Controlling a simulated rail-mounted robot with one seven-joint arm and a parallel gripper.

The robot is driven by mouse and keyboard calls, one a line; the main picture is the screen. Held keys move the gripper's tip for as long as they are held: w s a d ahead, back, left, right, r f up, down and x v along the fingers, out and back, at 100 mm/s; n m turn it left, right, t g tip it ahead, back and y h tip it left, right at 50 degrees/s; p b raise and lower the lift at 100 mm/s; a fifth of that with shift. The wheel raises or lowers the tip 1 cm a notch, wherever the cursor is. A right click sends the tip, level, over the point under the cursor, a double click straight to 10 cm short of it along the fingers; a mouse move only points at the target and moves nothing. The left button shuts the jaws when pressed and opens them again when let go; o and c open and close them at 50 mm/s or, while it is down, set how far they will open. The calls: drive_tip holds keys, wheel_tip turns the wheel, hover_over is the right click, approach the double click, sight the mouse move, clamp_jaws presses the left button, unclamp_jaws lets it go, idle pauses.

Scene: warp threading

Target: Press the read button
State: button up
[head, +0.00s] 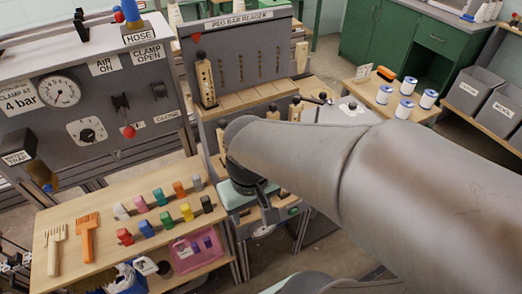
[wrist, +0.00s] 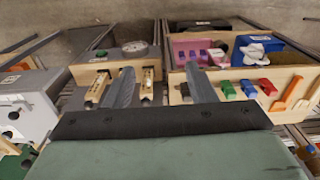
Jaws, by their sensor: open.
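The grey peg bar reader (head: 250,65) stands upright at the back centre in the head view, with its name on a white label (head: 238,18). A small red pointer (head: 196,38) is at its upper left. No button labelled read can be made out; my arm hides part of the reader's lower front. A small green spot (head: 292,211) shows beside my gripper, too small to identify. My gripper (head: 262,205) is in front of the reader, pointing down. In the wrist view its two fingers (wrist: 163,88) are apart with nothing held between them.
Wooden peg bars (head: 206,82) stand at the reader; two lie below my fingers in the wrist view (wrist: 148,82). Coloured blocks (head: 161,197), orange and pale combs (head: 86,237) and a pink tray (head: 194,253) are on the left bench. White spools (head: 407,85) stand at right.

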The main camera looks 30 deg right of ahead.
clamp_jaws()
drive_tip(key=shift+a, duration=0.1)
idle(1.4)
